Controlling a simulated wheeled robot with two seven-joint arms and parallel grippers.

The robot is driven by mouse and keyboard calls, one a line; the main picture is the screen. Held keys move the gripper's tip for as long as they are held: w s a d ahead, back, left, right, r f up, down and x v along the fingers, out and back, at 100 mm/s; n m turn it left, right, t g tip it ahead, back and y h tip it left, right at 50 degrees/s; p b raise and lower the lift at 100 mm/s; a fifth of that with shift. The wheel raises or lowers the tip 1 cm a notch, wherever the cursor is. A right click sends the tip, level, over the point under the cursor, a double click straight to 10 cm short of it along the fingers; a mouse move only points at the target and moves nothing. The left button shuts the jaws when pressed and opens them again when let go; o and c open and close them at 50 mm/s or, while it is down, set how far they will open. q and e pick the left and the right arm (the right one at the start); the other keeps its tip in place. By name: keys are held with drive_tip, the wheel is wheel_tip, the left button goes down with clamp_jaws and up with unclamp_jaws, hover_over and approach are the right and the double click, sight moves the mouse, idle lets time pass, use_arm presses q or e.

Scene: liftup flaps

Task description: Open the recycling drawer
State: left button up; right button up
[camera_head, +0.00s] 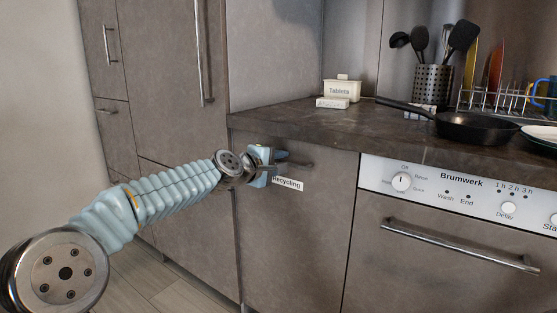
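The recycling drawer (298,230) is a grey-brown front under the counter, left of the dishwasher, with a white "Recycling" label (288,184) near its top. Its front looks flush with the units beside it. Its dark bar handle (300,164) shows at the top, with its left part hidden by my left gripper. My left gripper (276,162) is at the left end of this handle, its arm coming in from the lower left. Its fingers are small and partly hidden, so I cannot tell whether they close on the handle. My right gripper is out of view.
The dishwasher (440,265) with a long handle stands to the right. The counter (310,123) above holds a Tablets box (342,90), a black pan (477,127), a utensil holder (433,86) and a dish rack. Tall cabinets (165,70) stand left. The floor at lower left is clear.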

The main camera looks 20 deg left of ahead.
use_arm(q)
clamp_jaws()
drive_tip(key=shift+s, duration=0.1)
idle(0.3)
